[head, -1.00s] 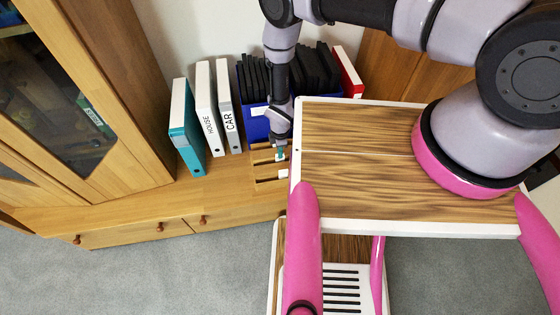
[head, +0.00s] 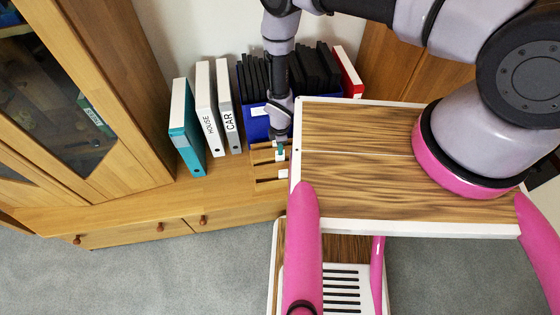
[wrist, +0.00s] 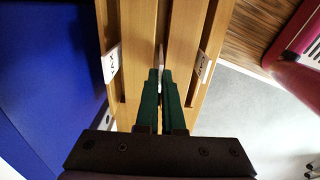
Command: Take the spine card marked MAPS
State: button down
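The wooden rack (wrist: 185,50) has long slots and holds several small cards. In the wrist view a white-labelled card (wrist: 111,64) is at the left; its upside-down lettering looks like TAX. Another labelled card (wrist: 203,66) is at the right; I cannot read it surely. A middle card (wrist: 161,57) shows nearly edge-on, its label unreadable. My gripper (wrist: 161,72) has green fingers close together, one on each side of this middle card. I cannot tell whether they press on it. In the head view my gripper (head: 280,152) is low over the rack (head: 262,160).
A blue box (head: 257,128) of dark folders stands behind the rack. White binders marked HOUSE (head: 209,125) and CAR (head: 229,120) and a teal binder (head: 186,140) stand left. My wood-topped base is close on the right. The cabinet top (head: 215,185) is clear in front of the binders.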

jog(key=shift+r, duration=0.45)
jog(key=shift+r, duration=3.95)
